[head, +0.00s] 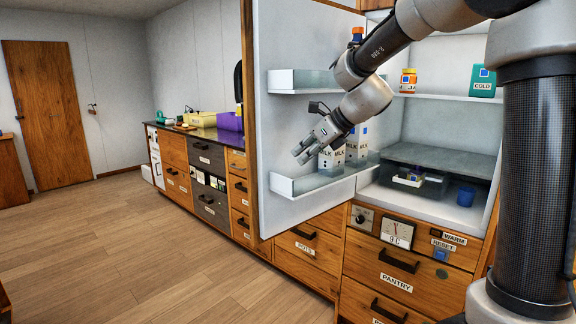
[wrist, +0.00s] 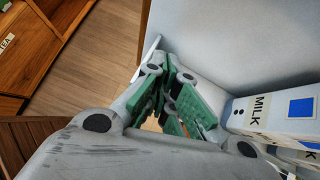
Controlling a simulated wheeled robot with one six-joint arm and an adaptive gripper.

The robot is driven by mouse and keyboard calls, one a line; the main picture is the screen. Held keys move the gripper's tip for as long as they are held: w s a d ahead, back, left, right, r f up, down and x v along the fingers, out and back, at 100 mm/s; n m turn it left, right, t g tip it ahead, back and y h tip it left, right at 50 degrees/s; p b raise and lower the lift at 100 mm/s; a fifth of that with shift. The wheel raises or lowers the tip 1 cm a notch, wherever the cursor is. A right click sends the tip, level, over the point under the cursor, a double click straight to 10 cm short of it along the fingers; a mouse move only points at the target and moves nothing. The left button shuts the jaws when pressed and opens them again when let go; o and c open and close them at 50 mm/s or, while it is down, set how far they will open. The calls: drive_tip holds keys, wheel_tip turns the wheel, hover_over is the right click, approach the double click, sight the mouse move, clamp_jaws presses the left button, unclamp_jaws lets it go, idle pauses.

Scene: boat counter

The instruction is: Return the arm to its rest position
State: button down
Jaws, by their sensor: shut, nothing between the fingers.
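My gripper (head: 303,151) is shut and empty in the head view, in front of the inside of the open fridge door. Its green finger pads (wrist: 172,105) show close together in the wrist view. The milk cartons (head: 352,150) stand on the lower door shelf (head: 305,183), just right of and behind the gripper. In the wrist view a milk carton (wrist: 275,112) is close on the right of the fingers; I cannot tell whether they touch. My arm reaches across the fridge opening from the upper right.
The fridge door (head: 285,45) stands open on the left of the fridge. Its shelves hold a jar (head: 408,81), a teal box (head: 483,80) and a blue cup (head: 465,196). A drawer counter (head: 205,133) runs along the wall. The wooden floor (head: 110,235) at left is clear.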

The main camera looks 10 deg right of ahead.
drive_tip(key=s+d+f+n+g+h, duration=0.25)
drive_tip(key=s+d+f+n, duration=0.3)
drive_tip(key=s+n, duration=0.65)
drive_tip(key=s+d+n+h, duration=0.2)
drive_tip(key=s+d+n, duration=0.5)
drive_tip(key=s, duration=0.3)
drive_tip(key=s+d+n+h, duration=0.2)
drive_tip(key=s+d+n, duration=0.4)
drive_tip(key=s, duration=0.5)
drive_tip(key=shift+s+d+r+n, duration=0.25)
drive_tip(key=shift+d+r+n, duration=0.15)
drive_tip(key=shift+n, duration=0.3)
